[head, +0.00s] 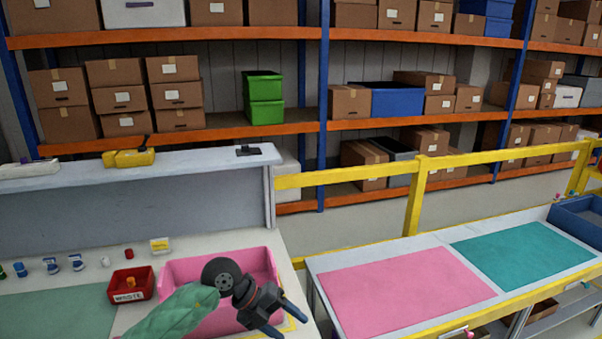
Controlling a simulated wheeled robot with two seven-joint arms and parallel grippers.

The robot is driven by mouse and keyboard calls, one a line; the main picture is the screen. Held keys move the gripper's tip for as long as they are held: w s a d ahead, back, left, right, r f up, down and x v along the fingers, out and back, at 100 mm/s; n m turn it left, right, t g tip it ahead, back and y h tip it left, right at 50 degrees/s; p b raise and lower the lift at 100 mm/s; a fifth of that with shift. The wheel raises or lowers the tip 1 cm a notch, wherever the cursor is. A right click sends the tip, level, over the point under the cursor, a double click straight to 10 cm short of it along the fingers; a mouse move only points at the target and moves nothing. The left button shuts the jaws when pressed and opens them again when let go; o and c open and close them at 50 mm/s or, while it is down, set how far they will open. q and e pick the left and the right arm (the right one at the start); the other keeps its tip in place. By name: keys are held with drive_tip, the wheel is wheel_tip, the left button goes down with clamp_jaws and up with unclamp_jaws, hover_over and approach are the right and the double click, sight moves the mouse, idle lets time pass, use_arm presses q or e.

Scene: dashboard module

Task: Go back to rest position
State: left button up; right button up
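My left gripper (290,325) is at the bottom of the head view. My green-sleeved forearm comes in from the lower left behind it. Its two dark fingers point down and to the right and stand apart, with nothing seen between them. It hangs over the right edge of the pink bin (178,268), and my arm hides part of that bin. I cannot tell how high above it the gripper is. My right gripper is not in view.
A small red box (115,292) stands left of the pink bin. A yellow rail (345,175) runs behind the right-hand table with pink (400,290) and teal (520,250) mats. A blue bin (580,222) stands at its far end. Box-filled shelves stand behind.

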use_arm(q)
drive_tip(key=s+d+r+t+h, duration=0.1)
drive_tip(key=s+d+r+h, duration=0.3)
drive_tip(key=d+r+h, duration=0.25)
drive_tip(key=w+a+r+n+t+h, duration=0.2)
drive_tip(key=a+r+n+t, duration=0.5)
drive_tip(key=n+t, duration=0.85)
drive_tip(key=s+a+f+n+t+y, duration=0.1)
drive_tip(key=a+f+n+t+y, duration=0.1)
drive_tip(key=a+f+n+y, duration=1.35)
drive_tip(key=s+a+f+n+g+y, duration=0.1)
drive_tip(key=s+f+g, duration=0.65)
drive_tip(key=s, duration=0.55)
drive_tip(key=s+a+f+n+g+y, duration=0.1)
drive_tip(key=s+f+g, duration=0.7)
drive_tip(key=s, duration=0.4)
wheel_tip(320, 180, down, 27)
drive_tip(key=w+d, duration=0.2)
drive_tip(key=s+f, duration=0.4)
drive_tip(key=f, duration=0.6)
drive_tip(key=s+f, duration=0.4)
drive_tip(key=f, duration=0.6)
drive_tip(key=shift+d+f, duration=0.2)
drive_tip(key=shift+f, duration=0.15)
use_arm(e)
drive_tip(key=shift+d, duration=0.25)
